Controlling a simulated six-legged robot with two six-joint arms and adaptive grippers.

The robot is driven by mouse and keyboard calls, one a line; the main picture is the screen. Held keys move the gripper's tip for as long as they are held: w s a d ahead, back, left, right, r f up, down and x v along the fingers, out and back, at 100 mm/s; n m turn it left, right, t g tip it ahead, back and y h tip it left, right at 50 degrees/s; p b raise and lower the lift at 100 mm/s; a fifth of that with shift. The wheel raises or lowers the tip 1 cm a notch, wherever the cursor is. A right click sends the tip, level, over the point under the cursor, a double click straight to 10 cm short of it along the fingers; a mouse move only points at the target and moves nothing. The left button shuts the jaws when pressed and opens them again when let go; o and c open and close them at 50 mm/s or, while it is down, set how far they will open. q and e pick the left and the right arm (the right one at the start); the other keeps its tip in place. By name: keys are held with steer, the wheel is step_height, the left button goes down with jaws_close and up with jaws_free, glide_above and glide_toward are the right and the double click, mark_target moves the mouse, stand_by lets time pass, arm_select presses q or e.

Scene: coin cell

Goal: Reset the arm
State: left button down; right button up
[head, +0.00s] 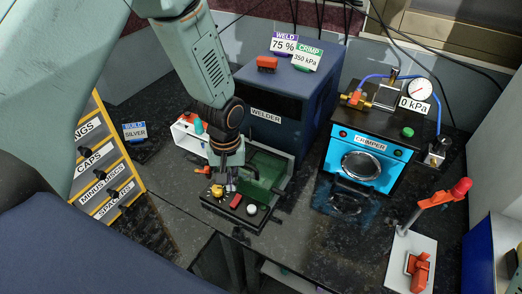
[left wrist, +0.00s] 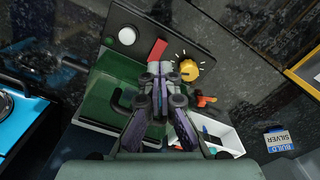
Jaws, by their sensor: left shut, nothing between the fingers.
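My left arm comes in from the upper left in the head view. Its gripper (head: 230,187) points down over the front control panel of the green-lined welder tray. In the left wrist view the gripper (left wrist: 160,70) has its fingertips together with nothing between them. They lie over the panel beside a red switch (left wrist: 157,50) and a yellow knob (left wrist: 188,69); I cannot tell whether they touch it. The yellow knob also shows in the head view (head: 217,191). My right gripper is not in view.
The blue welder (head: 262,92) stands behind the gripper. The crimper (head: 368,140) with its gauge is to the right. A stand with a red-tipped lever (head: 440,196) is at front right. Labelled drawers (head: 104,170) are at left. Bare dark counter lies between the drawers and panel.

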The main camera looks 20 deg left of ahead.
arm_select(q)
steer(key=s+d+f+m, duration=0.2)
steer(key=s+f, duration=0.3)
steer(key=s, duration=0.7)
steer(key=s+d+f+m, duration=0.2)
steer(key=s+f, duration=0.3)
steer(key=s, duration=0.8)
step_height(320, 180, down, 13)
steer(key=b, duration=1.3)
steer(key=shift+m, duration=0.3)
steer(key=shift+r, duration=0.1)
steer(key=c, duration=2)
jaws_free()
steer(key=shift+c, duration=0.2)
